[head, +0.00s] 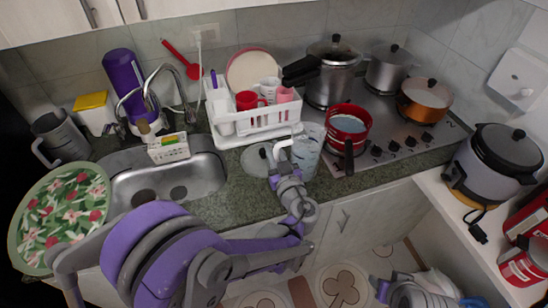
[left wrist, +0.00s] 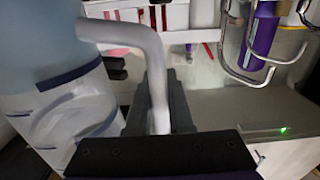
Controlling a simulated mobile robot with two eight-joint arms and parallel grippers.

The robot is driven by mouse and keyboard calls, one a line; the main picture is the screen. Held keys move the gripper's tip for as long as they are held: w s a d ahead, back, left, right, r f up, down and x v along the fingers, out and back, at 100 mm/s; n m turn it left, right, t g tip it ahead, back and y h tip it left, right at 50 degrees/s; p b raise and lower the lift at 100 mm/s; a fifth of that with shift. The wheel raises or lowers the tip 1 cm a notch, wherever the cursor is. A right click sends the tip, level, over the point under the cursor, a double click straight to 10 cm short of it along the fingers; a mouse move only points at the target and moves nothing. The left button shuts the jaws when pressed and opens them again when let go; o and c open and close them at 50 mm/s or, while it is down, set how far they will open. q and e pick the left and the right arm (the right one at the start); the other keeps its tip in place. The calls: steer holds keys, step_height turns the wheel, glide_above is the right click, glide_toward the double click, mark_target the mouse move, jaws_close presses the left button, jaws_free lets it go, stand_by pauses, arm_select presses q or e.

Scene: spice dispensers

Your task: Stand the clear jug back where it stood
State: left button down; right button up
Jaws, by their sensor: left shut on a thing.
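The clear jug (head: 309,150) is at the front of the counter, left of the red pan. It looks roughly upright, and I cannot tell whether its base touches the counter. My left gripper (head: 283,166) is shut on its pale handle. The left wrist view shows the see-through jug body (left wrist: 50,100) at the left and the bent handle going down between the dark fingers (left wrist: 160,108). Part of the jug is hidden behind my gripper and wrist. My right arm shows at the bottom right of the head view; its fingertips cannot be made out.
A glass lid (head: 259,160) lies on the counter (head: 240,195) left of the jug. A white dish rack (head: 255,125) with cups stands behind. A red pan (head: 347,128) is close at the right on the hob (head: 390,135). The sink (head: 170,180) is at the left.

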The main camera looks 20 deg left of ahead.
arm_select(q)
steer(key=shift+f, duration=1.4)
arm_select(e)
steer(key=shift+s+f, duration=0.15)
steer(key=shift+f, duration=0.2)
arm_select(q)
steer(key=shift+f, duration=0.1)
arm_select(e)
steer(key=shift+f, duration=0.1)
arm_select(q)
steer(key=c, duration=1.3)
jaws_free()
steer(key=shift+f+b, duration=0.15)
steer(key=shift+b, duration=0.15)
steer(key=o, duration=0.5)
steer(key=v, duration=0.4)
steer(key=b+v, duration=0.1)
steer(key=v, duration=0.7)
steer(key=shift+r, duration=0.25)
arm_select(e)
steer(key=shift+s+f, duration=0.2)
steer(key=shift+f, duration=0.35)
steer(key=shift+s+f, duration=0.2)
steer(key=shift+f, duration=0.35)
